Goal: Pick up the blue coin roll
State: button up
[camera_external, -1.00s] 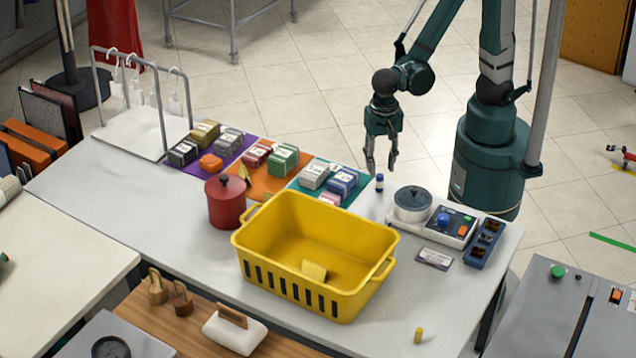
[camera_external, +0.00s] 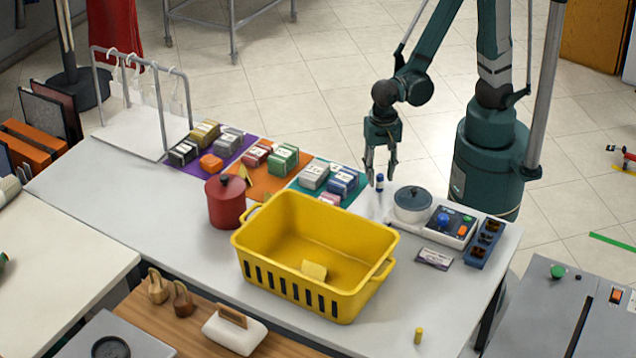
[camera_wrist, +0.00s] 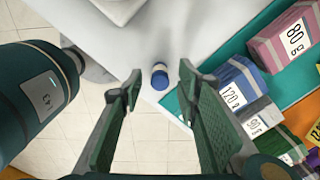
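The blue coin roll (camera_external: 379,183) is a small upright cylinder, blue with a pale band, on the white table near its back edge. In the wrist view the blue coin roll (camera_wrist: 160,76) shows ahead of and between the fingertips, apart from both. My gripper (camera_external: 381,183) is open and empty, pointing down, with its fingertips close to the coin roll. In the wrist view my gripper (camera_wrist: 158,85) shows two green fingers spread wide. I cannot tell the exact height of the fingertips over the table.
Banded bundles (camera_external: 344,182) lie on a teal mat left of the coin roll. A grey round pot (camera_external: 412,204) on a white device stands to its right. A yellow basket (camera_external: 262,258) stands in front. A yellow roll (camera_external: 418,336) stands near the front edge.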

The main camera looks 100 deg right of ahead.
aim_at(379, 175)
jog(key=shift+f, duration=1.25)
grip_shut()
jog(key=shift+r, duration=0.15)
jog(key=shift+r+p, duration=1.1)
jog(key=shift+r, duration=3.8)
